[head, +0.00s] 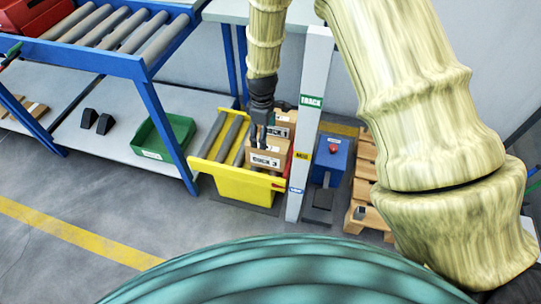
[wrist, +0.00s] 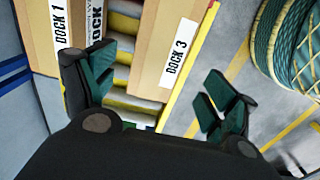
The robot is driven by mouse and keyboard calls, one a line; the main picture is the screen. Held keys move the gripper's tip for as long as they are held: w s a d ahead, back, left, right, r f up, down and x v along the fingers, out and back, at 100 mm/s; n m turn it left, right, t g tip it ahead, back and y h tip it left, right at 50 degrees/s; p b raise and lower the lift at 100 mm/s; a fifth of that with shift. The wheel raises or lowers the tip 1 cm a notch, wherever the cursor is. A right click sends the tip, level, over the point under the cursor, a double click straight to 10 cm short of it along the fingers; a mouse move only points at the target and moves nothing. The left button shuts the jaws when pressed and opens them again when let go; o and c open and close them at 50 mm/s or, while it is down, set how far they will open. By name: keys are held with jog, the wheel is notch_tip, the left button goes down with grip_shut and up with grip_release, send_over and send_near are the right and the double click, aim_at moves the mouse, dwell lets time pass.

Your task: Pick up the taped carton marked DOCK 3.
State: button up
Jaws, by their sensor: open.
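The taped carton marked DOCK 3 (head: 268,158) is brown with a white label. It sits at the front of a yellow-sided roller bed (head: 243,184). In the wrist view the DOCK 3 carton (wrist: 159,40) lies ahead, between the directions of my two fingers, with its label facing me. My gripper (head: 263,138) points down just above the carton in the head view. In the wrist view my gripper (wrist: 158,80) is open and empty, its fingers apart. Whether a fingertip touches the carton I cannot tell.
Another carton marked DOCK 1 (wrist: 50,45) stands left of it, beyond a strip of rollers. A grey-white post (head: 310,125) rises close on the right. A blue box with a red button (head: 331,155), a wooden pallet (head: 364,175) and a green bin (head: 164,140) are nearby.

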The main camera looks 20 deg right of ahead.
aim_at(267, 151)
notch_tip(267, 151, down, 5)
jog(key=shift+f+b, duration=0.1)
jog(key=shift+b, duration=0.4)
jog(key=shift+s+d+f+b, duration=0.1)
jog(key=shift+d+f+b, duration=0.15)
jog(key=shift+f, duration=0.6)
jog(key=shift+s+d+f+b, duration=0.15)
jog(key=shift+f+b, duration=0.15)
jog(key=shift+f, duration=0.6)
jog(key=shift+w+d+f+b, duration=0.1)
jog(key=shift+d+f+b, duration=0.15)
jog(key=shift+f, duration=0.6)
jog(key=c, duration=1.4)
